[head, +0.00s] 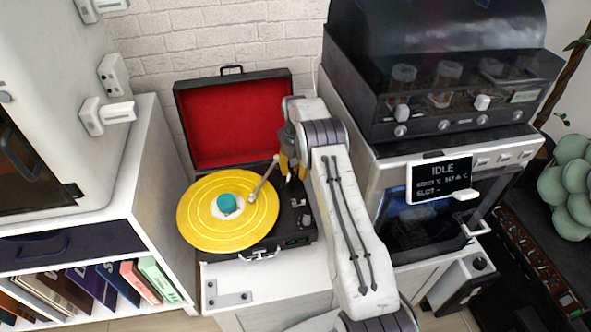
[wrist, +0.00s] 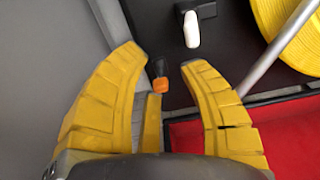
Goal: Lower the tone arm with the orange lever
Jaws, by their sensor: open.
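A black suitcase record player with a red-lined open lid (head: 235,115) stands on a white cabinet. A yellow record (head: 195,215) with a teal centre (head: 228,204) lies on it. The silver tone arm (head: 262,182) reaches over the record's right side; it also shows in the wrist view (wrist: 275,50). Whether its tip touches the record, I cannot tell. The small orange lever tip (wrist: 161,85) sits between my open yellow fingers in the wrist view, apart from both. My gripper (head: 291,178) is over the player's back right; it also shows in the wrist view (wrist: 163,60). I cannot make out the lever in the head view.
A white-tipped control (wrist: 192,30) stands close beyond my fingertips. A machine with an IDLE display (head: 440,180) stands right of the player, under a dark unit with knobs (head: 445,90). A white shelf with books (head: 95,285) is at left. The cabinet top (head: 270,280) in front is mostly clear.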

